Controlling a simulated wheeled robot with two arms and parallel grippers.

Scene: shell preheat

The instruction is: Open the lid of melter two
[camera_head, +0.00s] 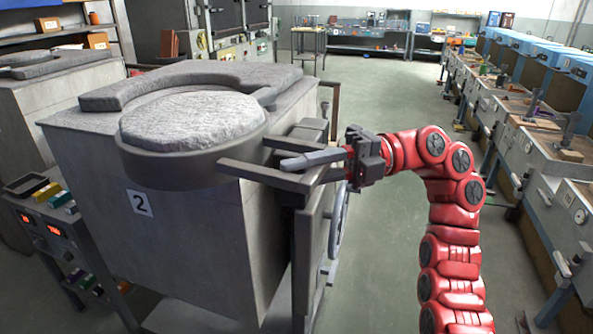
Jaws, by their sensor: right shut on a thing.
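Melter two (215,240) is a large grey block marked with a "2" label (140,204). Its round lid (190,118), rough pale grey on top with a dark rim, sits inside the C-shaped collar and overhangs the front edge. Two dark bars run from the lid's right side towards my right gripper. My right gripper (340,157), on the red arm, is right of the lid, shut around the lighter grey lid handle (308,159). The exact contact is partly hidden by the gripper body. My left gripper is out of view.
A handwheel (339,220) and frame stand on the melter's right side, below my right gripper. Workbenches (545,160) line the right; the floor aisle between is clear.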

